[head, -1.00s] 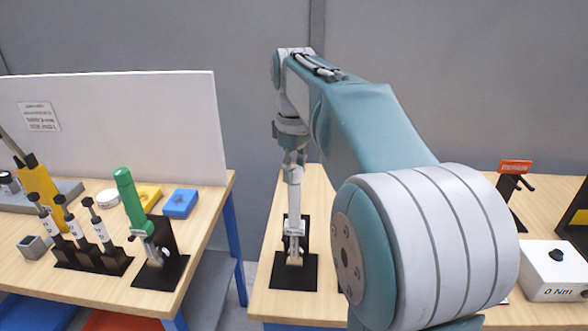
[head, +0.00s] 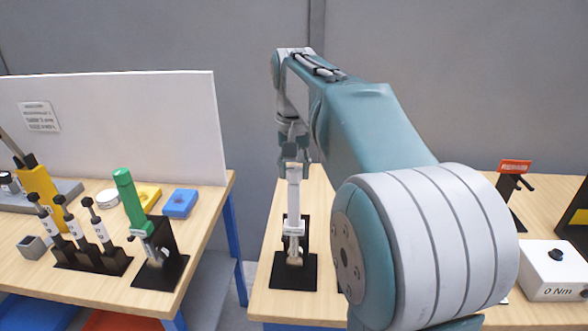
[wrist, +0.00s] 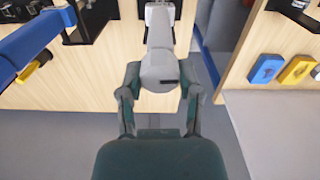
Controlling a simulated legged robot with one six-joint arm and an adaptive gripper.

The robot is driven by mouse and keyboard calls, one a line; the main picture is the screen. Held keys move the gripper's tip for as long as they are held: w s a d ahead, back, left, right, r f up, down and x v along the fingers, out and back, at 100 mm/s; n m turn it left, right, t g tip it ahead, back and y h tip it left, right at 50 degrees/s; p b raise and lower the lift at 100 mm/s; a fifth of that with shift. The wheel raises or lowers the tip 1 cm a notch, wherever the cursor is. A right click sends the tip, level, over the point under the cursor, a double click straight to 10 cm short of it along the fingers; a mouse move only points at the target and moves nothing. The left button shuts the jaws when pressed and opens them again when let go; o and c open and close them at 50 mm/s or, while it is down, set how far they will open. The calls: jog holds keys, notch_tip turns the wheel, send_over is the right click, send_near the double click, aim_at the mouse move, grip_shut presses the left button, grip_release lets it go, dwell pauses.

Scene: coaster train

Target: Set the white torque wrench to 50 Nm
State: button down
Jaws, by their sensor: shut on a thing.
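The white torque wrench (head: 293,205) stands upright, handle up, in a black holder (head: 293,270) on the right table. My gripper (head: 294,162) comes from above and is shut on the top end of its handle, a finger on either side. In the wrist view the white handle end (wrist: 158,72) sits between the fingertips of my gripper (wrist: 159,84). The scale on the handle is too small to read. A white box (head: 556,270) at the right has a black knob and reads "0 Nm".
A green-handled wrench (head: 131,200) stands in a holder on the left table, beside several small black-topped tools and a blue block (head: 180,203). An orange-topped tool (head: 515,168) stands at the right.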

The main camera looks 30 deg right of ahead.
aim_at(293, 168)
jog(key=m, duration=0.6)
jog(key=shift+f+m, duration=0.2)
jog(key=shift+m, duration=0.1)
dwell(0.4)
jog(key=shift+c, duration=1.3)
grip_release()
jog(key=shift+r, duration=0.1)
notch_tip(293, 168, up, 12)
jog(key=shift+w, duration=0.15)
jog(key=shift+a, duration=0.1)
